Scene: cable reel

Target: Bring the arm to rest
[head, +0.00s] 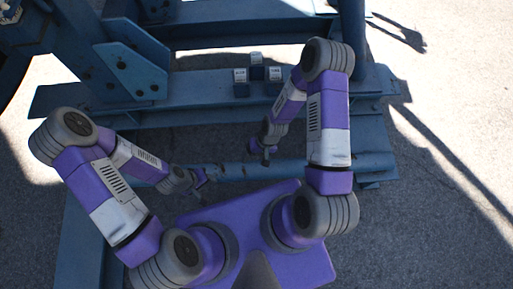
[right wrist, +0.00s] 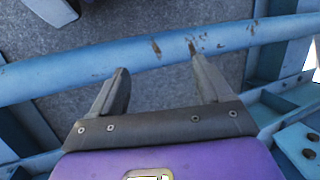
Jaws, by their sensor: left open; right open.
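My left gripper (head: 199,179) is at the end of the purple and grey left arm, low in front of my body. It is small in the head view and looks empty beside a blue tube. My right gripper (head: 265,157) hangs from the folded right arm, also near the blue tube. In the right wrist view its two dark fingers (right wrist: 158,61) are spread apart with nothing between them. The blue tube (right wrist: 90,68), with scuffed paint, crosses behind the fingertips; I cannot tell whether they touch it.
A blue steel frame (head: 190,85) stands ahead, with a bolted bracket (head: 130,70) at left. Three small dark blue blocks with pale tops, one of them here (head: 240,82), sit on or near its beam. A post (head: 353,35) rises at right. Open asphalt (head: 440,110) lies right.

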